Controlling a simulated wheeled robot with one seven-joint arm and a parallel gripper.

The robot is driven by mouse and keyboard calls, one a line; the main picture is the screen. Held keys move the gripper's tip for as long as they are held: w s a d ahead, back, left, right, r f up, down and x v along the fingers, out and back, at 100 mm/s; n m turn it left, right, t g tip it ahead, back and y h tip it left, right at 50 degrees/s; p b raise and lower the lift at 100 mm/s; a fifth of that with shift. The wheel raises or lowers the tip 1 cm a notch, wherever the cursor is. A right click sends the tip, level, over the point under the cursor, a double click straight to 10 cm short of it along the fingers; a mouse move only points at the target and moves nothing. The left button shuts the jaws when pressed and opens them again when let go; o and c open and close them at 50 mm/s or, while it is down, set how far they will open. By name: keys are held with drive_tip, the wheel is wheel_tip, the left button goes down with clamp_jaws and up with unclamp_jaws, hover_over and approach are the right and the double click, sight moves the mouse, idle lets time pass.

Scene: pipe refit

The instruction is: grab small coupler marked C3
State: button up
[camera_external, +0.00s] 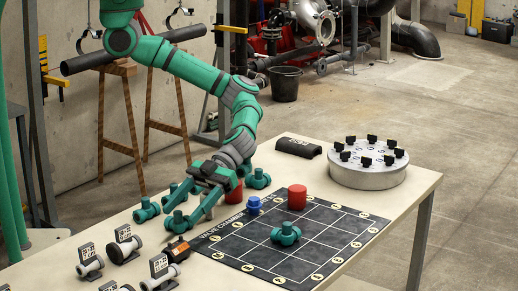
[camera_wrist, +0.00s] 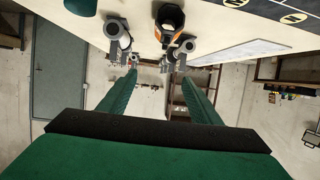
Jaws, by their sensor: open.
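Several small grey couplers with black-and-white tags stand at the table's front left in the external view, among them a left one (camera_external: 90,264), a rear one (camera_external: 124,246) and a right one (camera_external: 161,274). Their tags are too small to read, so I cannot tell which is C3. In the wrist view, grey couplers (camera_wrist: 117,41) show beyond the fingertips, beside a black-and-orange fitting (camera_wrist: 182,37). My gripper (camera_external: 184,212) is open, pointing down toward the front left above the table. In the wrist view its two green fingers (camera_wrist: 155,74) are apart with nothing held between them.
Green fittings (camera_external: 147,210) stand close around my gripper. A red cylinder (camera_external: 297,197), a blue piece (camera_external: 254,205) and a green fitting (camera_external: 286,234) are on or by the black gridded mat (camera_external: 340,219). A round grey stand (camera_external: 368,178) with black tags is at the back right.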

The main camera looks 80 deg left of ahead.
sight(184, 241)
drive_tip(key=f, duration=0.7)
drive_tip(key=shift+w+a, duration=0.1)
drive_tip(key=shift+w, duration=0.2)
drive_tip(key=x, duration=0.5)
drive_tip(key=shift+f, duration=0.4)
drive_tip(key=shift+c, duration=0.6)
drive_tip(key=c, duration=1)
